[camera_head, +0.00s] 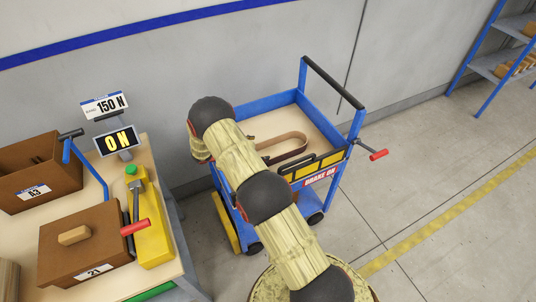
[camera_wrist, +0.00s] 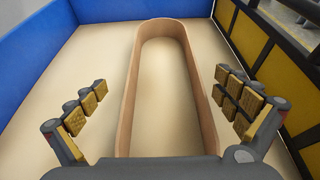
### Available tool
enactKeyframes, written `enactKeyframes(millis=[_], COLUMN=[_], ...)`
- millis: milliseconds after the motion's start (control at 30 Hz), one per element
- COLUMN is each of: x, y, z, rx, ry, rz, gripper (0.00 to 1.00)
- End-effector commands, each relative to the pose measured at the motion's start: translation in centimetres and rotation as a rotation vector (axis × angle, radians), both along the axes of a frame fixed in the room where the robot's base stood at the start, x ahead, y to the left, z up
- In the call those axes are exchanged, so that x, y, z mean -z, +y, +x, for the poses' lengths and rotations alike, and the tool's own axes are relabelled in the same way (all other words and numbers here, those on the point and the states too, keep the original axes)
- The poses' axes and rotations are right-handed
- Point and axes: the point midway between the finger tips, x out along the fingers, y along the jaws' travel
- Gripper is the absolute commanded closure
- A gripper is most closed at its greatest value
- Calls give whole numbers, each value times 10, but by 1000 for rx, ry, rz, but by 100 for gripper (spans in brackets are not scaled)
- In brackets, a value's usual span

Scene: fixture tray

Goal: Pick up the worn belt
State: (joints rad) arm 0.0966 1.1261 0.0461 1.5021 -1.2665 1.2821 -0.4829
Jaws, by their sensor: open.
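The worn belt is a brown closed loop (camera_wrist: 207,97) standing on edge on the pale floor of the blue cart, filling the middle of the wrist view. In the head view the belt (camera_head: 285,140) shows in the cart, partly hidden behind my arm. My gripper (camera_wrist: 165,110) is open, with one padded finger outside each long side of the loop. No contact between the fingers and the belt is visible. The near end of the loop is hidden behind my gripper's body. In the head view my gripper is mostly hidden by my arm.
The blue cart (camera_head: 350,122) has raised walls, a yellow-black front panel, a "BRAKE ON" label (camera_head: 320,177) and a red-handled lever (camera_head: 378,155). A bench on the left holds brown boxes (camera_head: 88,240) and a yellow device (camera_head: 153,225). A shelf (camera_head: 500,62) stands far right.

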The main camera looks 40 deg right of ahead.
Motion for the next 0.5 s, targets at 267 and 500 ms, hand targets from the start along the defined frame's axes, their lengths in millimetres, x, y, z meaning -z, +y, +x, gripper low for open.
enactKeyframes(millis=[267,500], x=[11,23], y=[-23,-42], z=[-7,-15], rx=[1,2], ry=[2,2], rz=[-2,0], gripper=[0,0])
